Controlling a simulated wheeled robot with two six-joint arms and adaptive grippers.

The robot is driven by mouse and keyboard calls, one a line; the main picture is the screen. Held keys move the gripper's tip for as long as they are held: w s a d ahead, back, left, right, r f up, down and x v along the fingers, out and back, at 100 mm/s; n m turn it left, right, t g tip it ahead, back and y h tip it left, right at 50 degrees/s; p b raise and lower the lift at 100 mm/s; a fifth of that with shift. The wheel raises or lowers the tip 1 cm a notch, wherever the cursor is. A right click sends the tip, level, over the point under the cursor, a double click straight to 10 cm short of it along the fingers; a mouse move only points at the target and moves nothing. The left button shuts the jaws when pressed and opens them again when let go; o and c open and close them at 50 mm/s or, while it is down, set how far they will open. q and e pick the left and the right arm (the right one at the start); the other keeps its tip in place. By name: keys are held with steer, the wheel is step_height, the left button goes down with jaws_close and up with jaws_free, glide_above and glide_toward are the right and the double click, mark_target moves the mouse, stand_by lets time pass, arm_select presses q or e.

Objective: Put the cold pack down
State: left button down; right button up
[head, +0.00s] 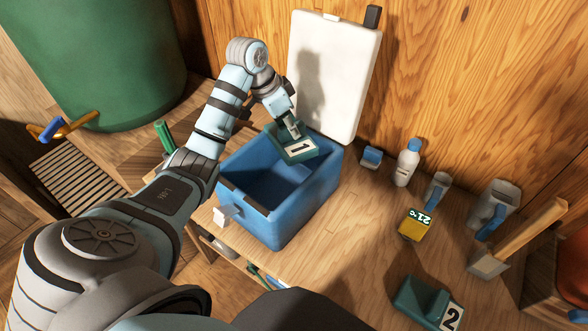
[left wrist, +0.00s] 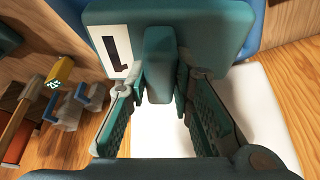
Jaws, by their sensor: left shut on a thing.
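The teal cold pack with a white label "1" (head: 299,151) is at the far side of the open blue cooler box (head: 292,215). My left gripper (head: 292,129) is shut on the pack's raised grip from above. In the left wrist view the cold pack (left wrist: 218,22) fills the top, its grip between the two finger pads (left wrist: 158,85). The pack appears to be over the cooler's far rim; its exact height is unclear. The visible cooler floor is empty. A second teal pack labelled "2" (head: 416,298) lies on the bench at front right. My right gripper is not in view.
The white lid (head: 335,70) stands upright behind the cooler. To the right are a white bottle (head: 407,163), a yellow thermometer (head: 414,224), grey-blue holders (head: 492,207) and a wooden-handled tool (head: 530,230). A green barrel (head: 100,60) is at the back left.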

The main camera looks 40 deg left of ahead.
arm_select(q)
steer(key=f+b, duration=0.1)
steer(key=f, duration=0.4)
steer(key=s+f+b, duration=0.1)
steer(key=f, duration=1.1)
steer(key=shift+s+b, duration=0.2)
steer(key=shift+b, duration=0.2)
steer(key=shift+s+r, duration=0.15)
steer(key=shift+s, duration=0.1)
steer(key=c, duration=1.4)
jaws_free()
steer(key=shift+w, duration=0.1)
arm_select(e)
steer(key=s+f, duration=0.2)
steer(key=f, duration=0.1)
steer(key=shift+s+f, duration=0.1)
arm_select(q)
steer(key=p+v, duration=0.3)
steer(key=v, duration=0.9)
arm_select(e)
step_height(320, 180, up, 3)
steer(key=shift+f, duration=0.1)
